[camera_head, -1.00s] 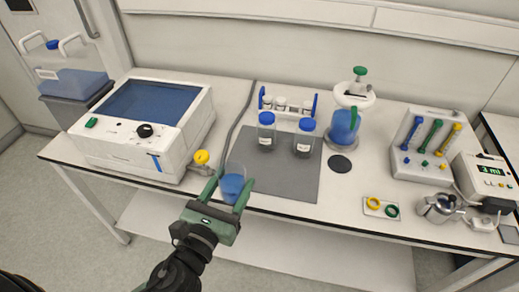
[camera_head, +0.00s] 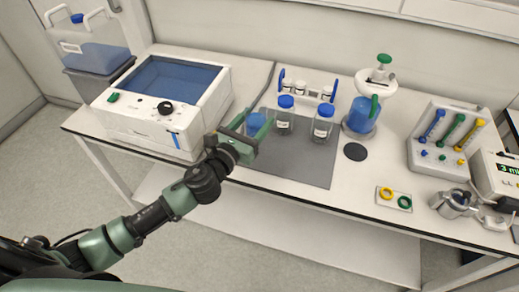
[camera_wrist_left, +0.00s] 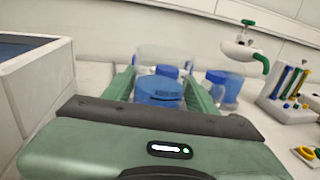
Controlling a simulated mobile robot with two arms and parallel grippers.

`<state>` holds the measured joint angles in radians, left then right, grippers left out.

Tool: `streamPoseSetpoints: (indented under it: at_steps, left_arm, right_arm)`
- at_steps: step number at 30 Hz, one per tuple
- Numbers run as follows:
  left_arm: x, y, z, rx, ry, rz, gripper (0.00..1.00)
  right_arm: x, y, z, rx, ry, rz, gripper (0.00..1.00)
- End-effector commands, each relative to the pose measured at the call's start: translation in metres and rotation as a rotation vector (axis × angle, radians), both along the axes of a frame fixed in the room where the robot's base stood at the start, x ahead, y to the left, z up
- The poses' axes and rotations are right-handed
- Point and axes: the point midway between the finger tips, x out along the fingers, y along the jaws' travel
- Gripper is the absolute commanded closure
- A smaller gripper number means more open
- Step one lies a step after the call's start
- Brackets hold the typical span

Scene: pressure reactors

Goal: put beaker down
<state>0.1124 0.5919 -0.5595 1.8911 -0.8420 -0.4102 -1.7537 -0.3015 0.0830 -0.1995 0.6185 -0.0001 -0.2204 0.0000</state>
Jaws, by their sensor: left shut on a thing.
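My left gripper (camera_head: 253,127) reaches in from the left and is shut on a clear beaker (camera_head: 256,122) of blue liquid. The beaker is upright between the two green fingers, at the left part of the grey mat (camera_head: 300,172). I cannot tell whether its base touches the mat. In the left wrist view the beaker (camera_wrist_left: 160,91) stands between the fingers, its lower part hidden by the gripper body. My right gripper is not in view.
Two blue-capped jars (camera_head: 323,125) stand on the mat right of the beaker, one close by. A vial rack (camera_head: 308,86) is behind them. A large white device (camera_head: 165,105) stands left. A blue-filled vessel (camera_head: 361,115) is right. The front of the mat is clear.

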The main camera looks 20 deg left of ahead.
Motion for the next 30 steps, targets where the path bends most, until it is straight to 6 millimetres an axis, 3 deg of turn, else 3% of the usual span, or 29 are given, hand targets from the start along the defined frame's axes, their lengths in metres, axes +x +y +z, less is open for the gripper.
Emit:
streamPoseSetpoints:
  at_steps: [1, 6, 14, 21, 30]
  left_arm:
    - [0.0, -0.001, -0.021, -0.006, 0.002, 0.002, 0.93]
    - [0.0, 0.0, -0.055, -0.003, 0.001, 0.002, 0.93]
    - [0.0, 0.0, -0.073, -0.002, -0.003, 0.001, 0.93]
    - [0.0, 0.0, -0.109, -0.003, -0.001, 0.002, 0.93]
    - [0.0, 0.0, -0.109, 0.001, -0.002, 0.0, 0.93]
  right_arm:
    - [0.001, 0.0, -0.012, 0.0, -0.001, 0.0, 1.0]
    - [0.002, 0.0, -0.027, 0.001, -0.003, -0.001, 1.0]
    - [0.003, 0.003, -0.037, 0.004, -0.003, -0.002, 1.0]
    - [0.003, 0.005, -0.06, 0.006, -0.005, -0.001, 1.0]
    - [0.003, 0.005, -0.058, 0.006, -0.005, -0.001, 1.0]
